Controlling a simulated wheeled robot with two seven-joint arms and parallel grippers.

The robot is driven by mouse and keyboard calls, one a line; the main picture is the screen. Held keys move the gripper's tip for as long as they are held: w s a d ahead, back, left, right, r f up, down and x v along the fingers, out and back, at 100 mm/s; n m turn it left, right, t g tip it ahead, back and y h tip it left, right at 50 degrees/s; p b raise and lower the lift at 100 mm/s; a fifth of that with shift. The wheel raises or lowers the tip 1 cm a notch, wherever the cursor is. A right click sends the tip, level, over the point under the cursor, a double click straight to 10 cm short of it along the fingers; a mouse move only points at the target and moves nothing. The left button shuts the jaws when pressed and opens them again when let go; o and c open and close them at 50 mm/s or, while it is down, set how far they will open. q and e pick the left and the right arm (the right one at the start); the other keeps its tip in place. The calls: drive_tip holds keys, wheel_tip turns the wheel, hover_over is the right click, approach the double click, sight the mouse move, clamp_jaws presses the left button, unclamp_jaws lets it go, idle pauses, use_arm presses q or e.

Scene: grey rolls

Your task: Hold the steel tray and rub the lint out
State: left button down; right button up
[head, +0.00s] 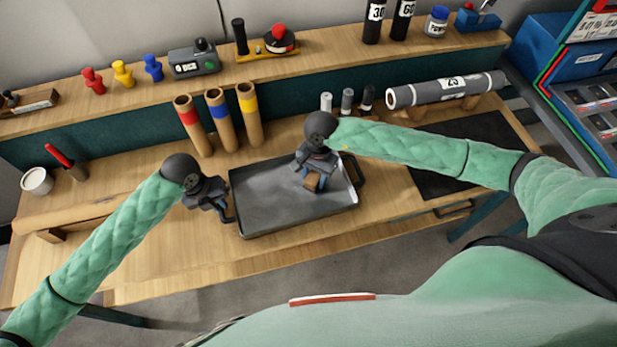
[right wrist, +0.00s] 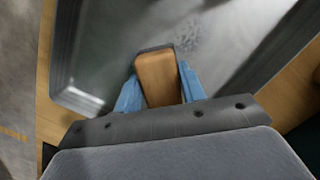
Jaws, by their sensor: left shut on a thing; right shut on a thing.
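The steel tray (head: 268,196) lies on the wooden bench, with a dark handle at each short end. My left gripper (head: 229,215) is shut on the tray's left handle. My right gripper (head: 314,184) is over the right half of the tray, shut on a wooden block (head: 312,180). In the right wrist view the block (right wrist: 157,76) sits between two blue fingers. A pale speckled patch of lint (right wrist: 184,36) shows on the tray floor just beyond the block. I cannot tell whether the block's underside touches the tray.
Three cardboard tubes with red, blue and yellow bands (head: 219,120) stand behind the tray. A grey roll marked 25 (head: 445,89) lies on supports at the back right. A dark mat (head: 465,150) lies right of the tray. A white cup (head: 37,181) stands far left.

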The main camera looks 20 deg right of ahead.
sight(298, 189)
drive_tip(key=a, duration=0.5)
drive_tip(key=shift+s, duration=0.1)
wheel_tip(298, 189, up, 8)
drive_tip(key=shift+d, duration=0.15)
idle(0.4)
drive_tip(key=shift+s+r, duration=0.1)
idle(0.4)
